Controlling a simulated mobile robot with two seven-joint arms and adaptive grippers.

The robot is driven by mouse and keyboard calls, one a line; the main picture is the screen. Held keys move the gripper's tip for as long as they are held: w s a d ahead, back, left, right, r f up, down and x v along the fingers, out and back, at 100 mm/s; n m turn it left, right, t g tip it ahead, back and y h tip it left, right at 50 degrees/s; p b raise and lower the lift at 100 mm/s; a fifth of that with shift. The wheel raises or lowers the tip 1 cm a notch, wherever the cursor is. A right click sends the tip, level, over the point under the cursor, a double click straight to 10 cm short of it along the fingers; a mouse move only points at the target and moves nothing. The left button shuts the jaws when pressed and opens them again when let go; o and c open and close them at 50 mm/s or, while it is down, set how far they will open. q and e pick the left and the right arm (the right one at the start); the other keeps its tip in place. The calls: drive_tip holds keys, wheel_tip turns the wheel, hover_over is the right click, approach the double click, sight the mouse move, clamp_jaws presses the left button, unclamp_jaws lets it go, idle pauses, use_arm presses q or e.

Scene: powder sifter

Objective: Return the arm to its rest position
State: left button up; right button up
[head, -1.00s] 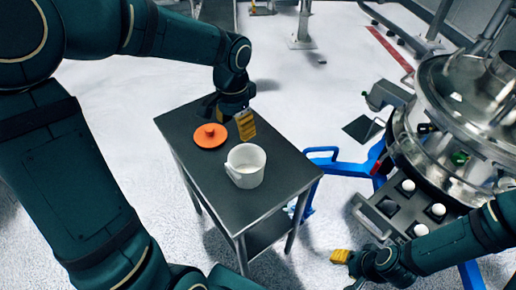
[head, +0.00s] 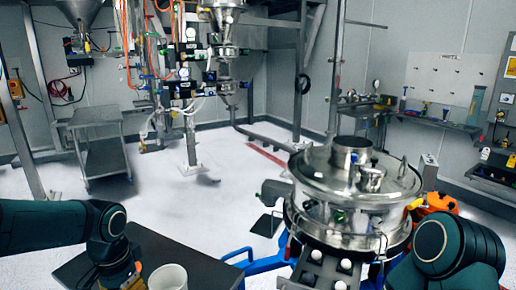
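My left arm comes in low from the left. Its gripper (head: 132,277) points down over the table, beside the white cup, and is cut off by the bottom edge; a bit of yellow finger shows. Whether it is open or shut cannot be seen. My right arm (head: 446,246) is at the lower right, in front of the sifter's right side. Its gripper cannot be made out; an orange-and-black part (head: 436,202) shows just above the arm.
The dark table (head: 165,247) carries a white cup (head: 168,277), cut off below. The steel sifter (head: 355,185) stands on a blue frame (head: 262,263) right of centre. A cart (head: 100,140) stands back left. A workbench (head: 435,122) is back right. Floor between is clear.

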use_arm(q)
drive_tip(key=d+f+h, duration=0.3)
drive_tip(key=d+f, duration=0.5)
drive_tip(key=f, duration=0.4)
drive_tip(key=s+d+f+n+t, duration=0.1)
drive_tip(key=s+d+f+n, duration=0.2)
drive_tip(key=f, duration=0.5)
drive_tip(key=s+d+f+n, duration=0.3)
drive_tip(key=s+d+f, duration=0.3)
drive_tip(key=f, duration=0.3)
drive_tip(key=shift+s+d+t+h, duration=0.2)
drive_tip(key=shift+d+t+h, duration=0.15)
drive_tip(key=shift+t+h, duration=0.05)
